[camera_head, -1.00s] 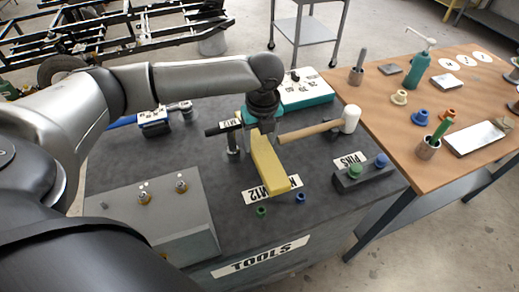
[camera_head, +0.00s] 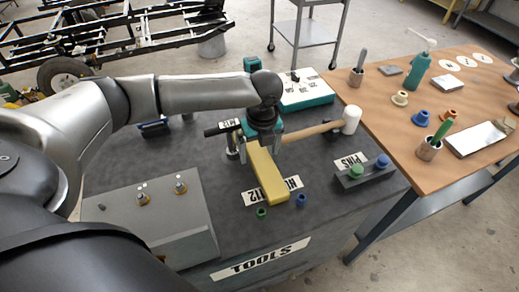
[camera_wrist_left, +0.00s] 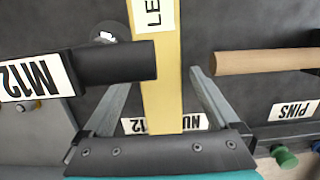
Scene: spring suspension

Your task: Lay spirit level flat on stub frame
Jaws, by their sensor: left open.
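The spirit level, a yellow bar (camera_head: 268,176), lies on the dark tool bench top, partly over a white label. In the left wrist view it runs lengthwise up the middle (camera_wrist_left: 162,105), with a white tag starting "LE" on it. My left gripper (camera_head: 262,141) is over the level's far end. In the wrist view its open fingers (camera_wrist_left: 160,82) are on either side of the bar, with a gap on each side. A black frame (camera_head: 130,30) with a wheel stands at the back left; I cannot tell if it is the stub frame. My right gripper is not in view.
A mallet (camera_head: 310,131) lies right of the level, and a black-handled M12 tool (camera_wrist_left: 118,62) is close on its left. A pin block (camera_head: 362,172) and a grey block (camera_head: 150,215) flank the bench front. A wooden table (camera_head: 395,115) stands right.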

